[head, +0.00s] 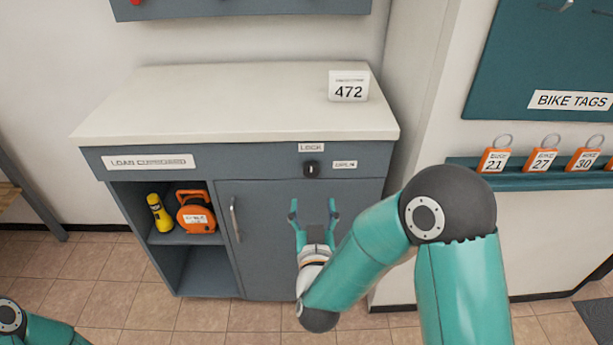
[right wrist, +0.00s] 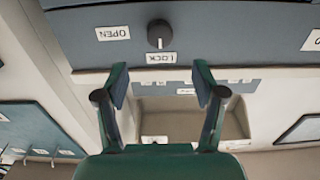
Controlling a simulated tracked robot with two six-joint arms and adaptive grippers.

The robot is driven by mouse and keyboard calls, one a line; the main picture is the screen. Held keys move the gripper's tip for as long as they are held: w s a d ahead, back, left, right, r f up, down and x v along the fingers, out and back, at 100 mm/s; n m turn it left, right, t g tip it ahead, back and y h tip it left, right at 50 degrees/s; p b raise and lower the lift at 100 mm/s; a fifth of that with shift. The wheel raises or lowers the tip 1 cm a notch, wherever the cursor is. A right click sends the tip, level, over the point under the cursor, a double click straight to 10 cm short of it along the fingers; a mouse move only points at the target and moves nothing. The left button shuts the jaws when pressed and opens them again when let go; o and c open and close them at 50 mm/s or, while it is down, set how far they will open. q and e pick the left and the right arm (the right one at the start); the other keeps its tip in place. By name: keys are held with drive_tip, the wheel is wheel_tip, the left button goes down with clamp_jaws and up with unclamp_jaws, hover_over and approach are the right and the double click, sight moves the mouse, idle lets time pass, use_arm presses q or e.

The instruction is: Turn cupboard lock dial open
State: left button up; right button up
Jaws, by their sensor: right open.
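The small black lock dial (head: 311,169) sits on the front panel of the grey-blue cupboard (head: 270,195). A LOCK label (head: 311,147) is above it and an OPEN label (head: 344,164) to its right. In the right wrist view, which is upside down, the dial (right wrist: 159,33) has a pale mark pointing toward the LOCK label (right wrist: 161,58); the OPEN label (right wrist: 113,33) is at left. My right gripper (head: 313,207) is open and empty, below the dial in the picture and apart from it. Its two fingers (right wrist: 160,78) frame the dial sideways. My left gripper is out of view.
The cupboard door has a vertical handle (head: 235,220) at its left. Open shelves beside it hold a yellow flashlight (head: 159,213) and an orange case (head: 195,212). A 472 sign (head: 348,86) stands on the white top. Orange tags (head: 494,160) line a ledge at right.

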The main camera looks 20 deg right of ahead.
sight(311, 174)
drive_tip(key=x, duration=1)
drive_tip(key=shift+w+d+f+p, duration=0.1)
drive_tip(key=shift+w+p, duration=0.3)
